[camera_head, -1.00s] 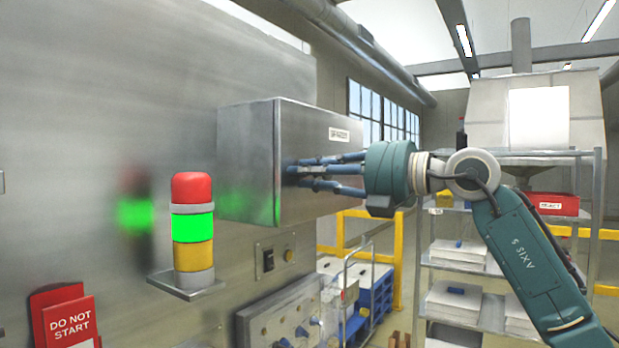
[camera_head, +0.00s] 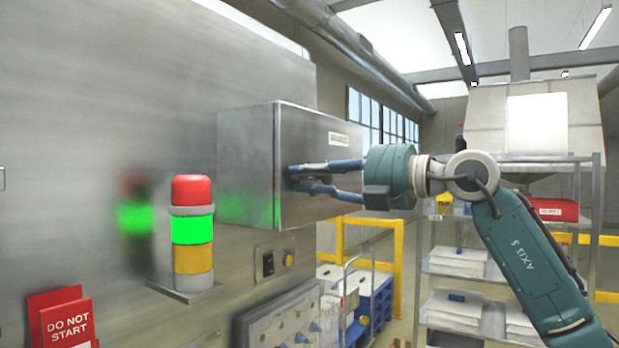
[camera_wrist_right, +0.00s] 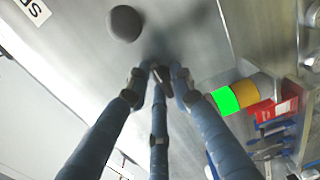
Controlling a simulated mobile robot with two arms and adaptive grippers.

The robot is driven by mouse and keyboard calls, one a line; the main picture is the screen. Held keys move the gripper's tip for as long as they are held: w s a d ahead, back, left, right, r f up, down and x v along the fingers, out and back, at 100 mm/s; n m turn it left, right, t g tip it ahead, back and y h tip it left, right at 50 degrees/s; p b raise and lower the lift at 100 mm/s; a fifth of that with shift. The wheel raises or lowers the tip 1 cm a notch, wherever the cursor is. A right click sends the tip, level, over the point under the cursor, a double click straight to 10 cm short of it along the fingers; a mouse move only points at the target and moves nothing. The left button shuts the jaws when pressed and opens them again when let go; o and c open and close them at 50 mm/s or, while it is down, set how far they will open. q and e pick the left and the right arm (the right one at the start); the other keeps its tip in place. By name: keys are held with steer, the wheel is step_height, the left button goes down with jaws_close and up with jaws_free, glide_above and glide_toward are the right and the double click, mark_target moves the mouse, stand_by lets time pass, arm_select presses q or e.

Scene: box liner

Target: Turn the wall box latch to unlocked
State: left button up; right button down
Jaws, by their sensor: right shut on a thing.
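The steel wall box (camera_head: 305,150) is mounted on the steel wall panel in the head view, its front face turned to the right. My right gripper (camera_head: 297,178) is at that front face, its blue fingers closed together on the latch. In the right wrist view the fingers (camera_wrist_right: 160,75) meet around a small dark latch (camera_wrist_right: 161,78); the fingers hide most of it, so its exact setting cannot be read. A dark round knob (camera_wrist_right: 126,23) shows on the same face beside the fingertips. My left gripper is not in view.
A signal tower (camera_head: 192,235) with its green section lit stands on a bracket left of the box. A switch plate (camera_head: 274,261) is below the box. A red "DO NOT START" sign (camera_head: 68,325) is at lower left. Shelving (camera_head: 470,270) stands behind my right arm.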

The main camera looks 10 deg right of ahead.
steer(key=shift+d+r, duration=0.2)
steer(key=shift+r, duration=0.25)
steer(key=c, duration=1.7)
jaws_free()
steer(key=shift+f, duration=0.15)
steer(key=shift+f, duration=0.1)
steer(key=v, duration=1.2)
